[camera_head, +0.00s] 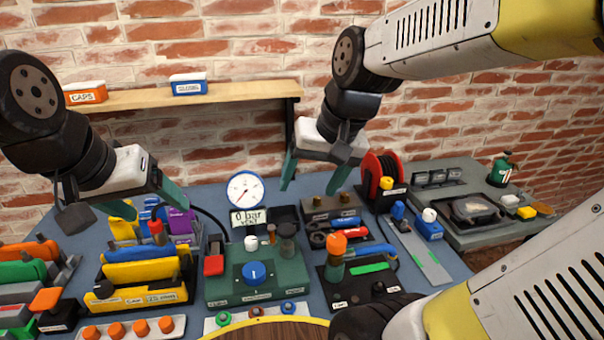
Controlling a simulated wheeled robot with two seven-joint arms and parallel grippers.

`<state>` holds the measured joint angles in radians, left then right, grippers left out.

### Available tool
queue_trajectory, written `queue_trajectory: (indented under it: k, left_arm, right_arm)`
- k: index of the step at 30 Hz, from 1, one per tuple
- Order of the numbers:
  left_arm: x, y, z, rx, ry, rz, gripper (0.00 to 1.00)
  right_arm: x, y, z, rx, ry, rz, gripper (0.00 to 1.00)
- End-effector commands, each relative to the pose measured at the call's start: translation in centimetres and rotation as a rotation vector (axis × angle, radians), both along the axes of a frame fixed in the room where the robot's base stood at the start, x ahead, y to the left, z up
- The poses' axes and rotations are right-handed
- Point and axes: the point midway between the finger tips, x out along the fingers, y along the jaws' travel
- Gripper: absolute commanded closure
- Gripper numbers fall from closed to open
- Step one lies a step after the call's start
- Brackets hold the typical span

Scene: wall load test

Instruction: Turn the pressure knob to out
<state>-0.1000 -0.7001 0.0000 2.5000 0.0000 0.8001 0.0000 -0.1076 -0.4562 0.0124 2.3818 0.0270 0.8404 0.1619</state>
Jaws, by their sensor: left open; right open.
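The pressure knob appears to be the blue round knob (256,274) on the green pump block (284,289) in the middle of the bench. The knob's setting is too small to read. A round white gauge (245,190) stands behind the block, above a display (248,217) that reads 0 bar. My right gripper (312,188) is open and empty, above and behind the block, to the right of the gauge. My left gripper (150,210) is open and empty, above the yellow and purple items on the left. Neither gripper touches the knob.
A red hose reel (378,172) stands at the right back. An orange-topped device (336,258) stands right of the block, and a yellow clamp rack (140,292) stands left. A wooden shelf (190,96) with two small boxes is on the brick wall. The bench is crowded.

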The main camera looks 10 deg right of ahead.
Motion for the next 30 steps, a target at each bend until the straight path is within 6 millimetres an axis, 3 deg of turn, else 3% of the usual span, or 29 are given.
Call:
queue_trajectory:
  k: [6, 19, 30]
  left_arm:
    - [0.0, 0.0, 0.0, 0.0, 0.0, 0.0, 0.26]
    - [0.0, 0.0, 0.0, 0.0, 0.0, 0.0, 0.26]
    - [0.0, 0.0, 0.0, 0.0, 0.0, 0.0, 0.26]
  right_arm:
    - [-1.2, -0.5, 0.6, -0.018, -0.056, 0.031, 0.27]
    - [-1.5, -0.7, 0.7, -0.024, -0.074, 0.04, 0.27]
    - [-4.0, -1.7, 1.4, -0.075, -0.197, 0.106, 0.27]
